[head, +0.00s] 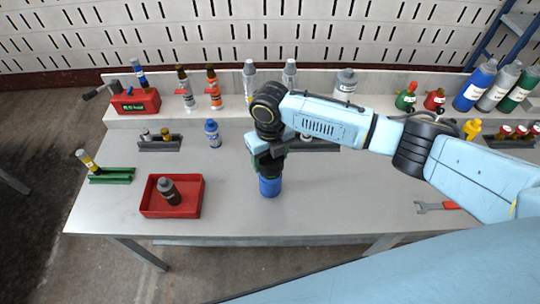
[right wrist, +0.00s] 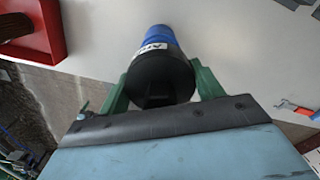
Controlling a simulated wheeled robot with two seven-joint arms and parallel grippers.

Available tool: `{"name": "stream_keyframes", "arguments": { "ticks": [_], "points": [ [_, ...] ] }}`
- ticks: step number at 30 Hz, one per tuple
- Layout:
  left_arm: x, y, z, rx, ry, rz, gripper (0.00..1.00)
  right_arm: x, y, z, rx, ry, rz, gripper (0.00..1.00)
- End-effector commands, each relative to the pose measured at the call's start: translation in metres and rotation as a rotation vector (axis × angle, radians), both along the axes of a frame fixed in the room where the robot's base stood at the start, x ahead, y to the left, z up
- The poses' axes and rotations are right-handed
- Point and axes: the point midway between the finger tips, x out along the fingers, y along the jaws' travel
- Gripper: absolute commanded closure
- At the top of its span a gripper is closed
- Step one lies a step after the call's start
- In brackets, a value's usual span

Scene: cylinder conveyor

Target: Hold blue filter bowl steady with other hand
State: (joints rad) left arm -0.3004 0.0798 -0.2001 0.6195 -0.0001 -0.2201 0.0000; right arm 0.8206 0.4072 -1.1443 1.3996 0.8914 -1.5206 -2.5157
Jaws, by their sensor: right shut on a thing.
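The blue filter bowl (head: 270,186) stands on the grey workbench near its front middle, below my right gripper (head: 268,168). In the right wrist view the blue bowl (right wrist: 156,38) carries a white label and a black part (right wrist: 160,76) at its near end. The green fingers of my right gripper (right wrist: 160,88) lie on both sides of the black part and are shut on it. In the head view the hand hides the top of the bowl. My left gripper is not in view.
A red tray (head: 172,210) holding a grey-brown bottle (head: 168,190) is left of the bowl. A blue-capped bottle (head: 213,133) stands behind it. A wrench (head: 438,206) lies at right. Several bottles line the back shelf. The bench (head: 350,205) is clear right of the bowl.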

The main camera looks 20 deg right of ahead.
Motion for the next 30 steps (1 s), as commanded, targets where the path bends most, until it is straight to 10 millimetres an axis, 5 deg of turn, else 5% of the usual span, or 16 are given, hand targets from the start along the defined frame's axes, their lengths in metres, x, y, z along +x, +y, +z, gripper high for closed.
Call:
{"name": "stream_keyframes", "arguments": {
  "ticks": [30],
  "points": [
    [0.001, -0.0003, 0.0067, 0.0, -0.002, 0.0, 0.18, 0.0002, 0.0004, 0.0001, 0.0, -0.001, 0.0, 0.58]
  ]
}}
